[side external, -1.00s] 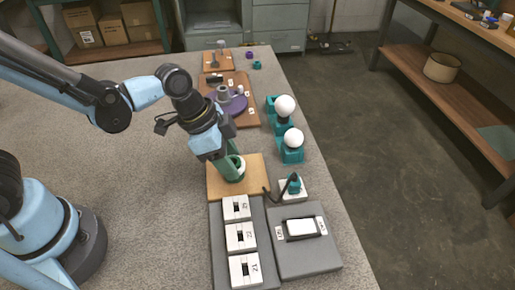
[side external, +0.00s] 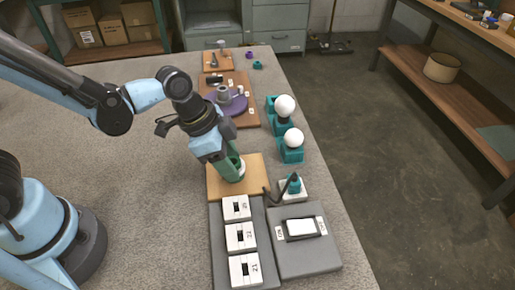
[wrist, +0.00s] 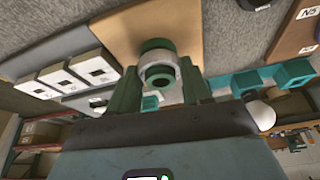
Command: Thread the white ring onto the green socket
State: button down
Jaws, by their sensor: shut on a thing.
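The green socket (wrist: 157,45) stands on a tan wooden board (side external: 219,183). In the wrist view the white ring (wrist: 174,84) sits around the socket, between my two green fingers. My gripper (side external: 233,168) points down over the board and is shut on the ring. In the side view only a sliver of the white ring (side external: 242,172) shows beside the fingers, low near the board. The fingers hide most of the socket there, and I cannot tell whether the ring is fully seated.
White numbered blocks (side external: 241,237) stand on a grey mat in front of the board. A black cable and teal plug (side external: 294,184) lie to the right. White bulbs in teal holders (side external: 291,150) stand behind right. A purple disc (side external: 228,104) is farther back.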

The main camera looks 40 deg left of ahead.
jog(key=c, duration=1.1)
grip_release()
grip_shut()
jog(key=shift+f, duration=0.15)
jog(key=m+g, duration=0.1)
jog(key=m, duration=0.3)
jog(key=shift+w+a+h, duration=0.1)
jog(key=shift+h, duration=0.2)
jog(key=m+g, duration=0.1)
jog(key=m, duration=0.2)
jog(key=shift+f, duration=0.1)
jog(key=shift+w+g, duration=0.1)
jog(key=shift+g, duration=0.2)
